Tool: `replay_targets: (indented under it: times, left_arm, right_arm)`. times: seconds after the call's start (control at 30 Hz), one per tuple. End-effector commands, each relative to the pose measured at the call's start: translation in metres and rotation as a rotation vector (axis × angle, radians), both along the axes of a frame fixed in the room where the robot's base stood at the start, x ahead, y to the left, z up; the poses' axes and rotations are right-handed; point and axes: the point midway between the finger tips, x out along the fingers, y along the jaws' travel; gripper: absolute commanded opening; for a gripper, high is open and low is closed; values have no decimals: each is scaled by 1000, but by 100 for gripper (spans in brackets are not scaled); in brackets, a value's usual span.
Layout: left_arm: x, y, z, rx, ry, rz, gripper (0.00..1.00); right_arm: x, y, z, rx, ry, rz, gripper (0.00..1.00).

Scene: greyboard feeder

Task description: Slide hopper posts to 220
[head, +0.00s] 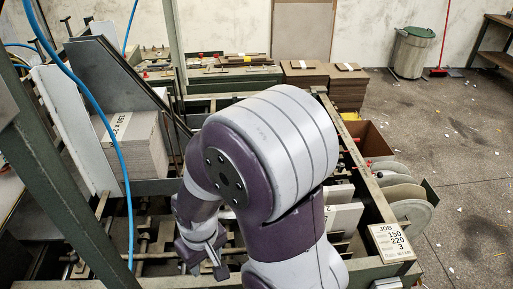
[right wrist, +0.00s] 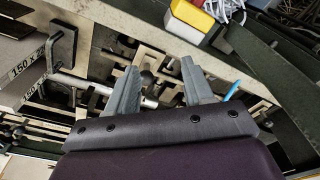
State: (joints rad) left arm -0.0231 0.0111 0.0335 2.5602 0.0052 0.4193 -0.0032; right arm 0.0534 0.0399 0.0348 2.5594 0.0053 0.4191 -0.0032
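My right gripper (head: 203,262) points down over the feeder bed in the head view. In the right wrist view its two fingers (right wrist: 158,68) are apart with nothing between their tips. A metal rod (right wrist: 90,84) runs below them, left to right. A job card (head: 392,241) on the feeder's right front reads 150, 220 and 3. My arm hides much of the bed. My left gripper is not in view.
A board stack (head: 137,146) stands in the feeder at left, beside dark slanted plates (head: 108,72). A blue hose (head: 92,105) hangs in front. In the right wrist view, a yellow and white box (right wrist: 200,16) lies at the top. Floor at right is mostly open.

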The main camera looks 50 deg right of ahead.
Motion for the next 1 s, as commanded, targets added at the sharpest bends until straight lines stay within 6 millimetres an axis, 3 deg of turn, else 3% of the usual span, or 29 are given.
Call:
replay_targets:
  times: [0.07, 0.17, 0.27, 0.3, 0.4, 0.5, 0.6, 0.67, 0.87, 1.0]
  left_arm:
    - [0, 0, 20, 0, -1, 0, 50]
    - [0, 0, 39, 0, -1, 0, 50]
    - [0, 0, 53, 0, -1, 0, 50]
    - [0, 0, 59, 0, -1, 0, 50]
    - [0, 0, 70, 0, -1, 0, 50]
    - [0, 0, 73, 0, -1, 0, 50]
    - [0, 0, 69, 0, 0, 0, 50]
    - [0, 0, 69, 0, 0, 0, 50]
    - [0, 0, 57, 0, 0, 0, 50]
    - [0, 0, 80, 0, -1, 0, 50]
  right_arm:
    - [11, -32, 8, 3, 32, -123, 51]
    - [58, -105, 17, -5, 20, -282, 51]
    - [90, -191, 23, -31, 12, -313, 51]
    - [97, -230, 26, -46, 10, -302, 51]
    - [104, -324, 36, -94, 11, -221, 51]
    - [106, -389, 50, -152, 20, -60, 51]
    - [121, -413, 79, -216, 29, 161, 51]
    - [119, -411, 82, -210, 53, 257, 51]
    - [118, -412, 55, -201, 71, 330, 51]
    - [120, -418, 29, -198, 71, 329, 51]
